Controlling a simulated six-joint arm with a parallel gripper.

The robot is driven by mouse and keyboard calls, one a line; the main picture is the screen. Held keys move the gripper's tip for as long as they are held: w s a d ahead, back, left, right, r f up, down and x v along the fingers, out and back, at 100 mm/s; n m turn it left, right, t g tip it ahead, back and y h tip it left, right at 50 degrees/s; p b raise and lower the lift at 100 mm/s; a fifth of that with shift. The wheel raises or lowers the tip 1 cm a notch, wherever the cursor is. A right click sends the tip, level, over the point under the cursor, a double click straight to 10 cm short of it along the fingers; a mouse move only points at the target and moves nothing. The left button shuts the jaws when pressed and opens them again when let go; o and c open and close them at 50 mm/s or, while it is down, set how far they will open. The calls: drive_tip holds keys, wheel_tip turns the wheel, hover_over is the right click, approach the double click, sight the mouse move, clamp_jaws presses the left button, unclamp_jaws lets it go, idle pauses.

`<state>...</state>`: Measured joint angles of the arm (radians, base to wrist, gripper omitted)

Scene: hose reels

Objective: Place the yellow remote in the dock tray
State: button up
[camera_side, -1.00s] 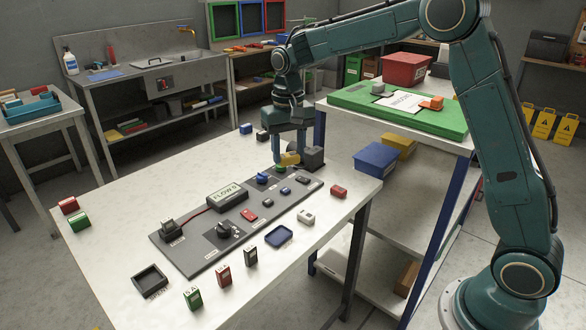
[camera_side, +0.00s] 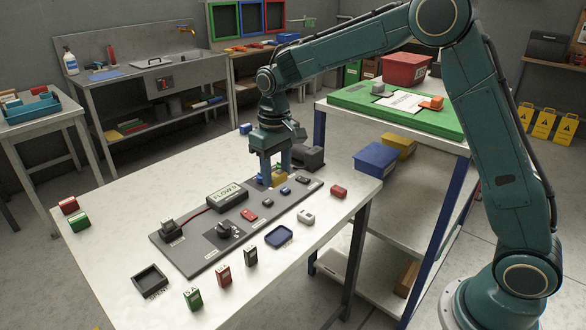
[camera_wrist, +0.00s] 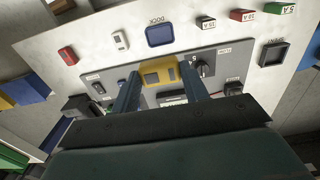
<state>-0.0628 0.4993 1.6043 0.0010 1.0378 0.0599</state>
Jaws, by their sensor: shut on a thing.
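My gripper (camera_side: 276,180) is shut on the yellow remote (camera_side: 280,179), low over the far end of the grey panel. I cannot tell whether the remote touches the panel. In the wrist view the yellow remote (camera_wrist: 160,75) sits between my two fingers, its face with darker patches showing. The dock tray (camera_side: 279,236) is a small, empty blue tray on the bench, just off the panel's right edge. In the wrist view the dock tray (camera_wrist: 160,35) lies beyond the remote, beside the label DOCK.
The grey panel (camera_side: 190,258) carries a display box (camera_side: 228,194), a dark knob (camera_side: 224,230) and small blocks. A white device (camera_side: 306,217) and a red block (camera_side: 339,191) lie near the dock tray. A dark tray (camera_side: 150,280) stands at the front left.

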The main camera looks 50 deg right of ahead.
sight(277, 186)
wheel_tip(277, 186, down, 13)
drive_tip(key=shift+r, duration=0.2)
drive_tip(key=shift+f, duration=0.1)
drive_tip(key=shift+f, duration=2.05)
drive_tip(key=o, duration=1)
drive_tip(key=shift+f, duration=0.1)
drive_tip(key=shift+c, duration=0.2)
wheel_tip(277, 186, up, 12)
drive_tip(key=shift+r, duration=0.15)
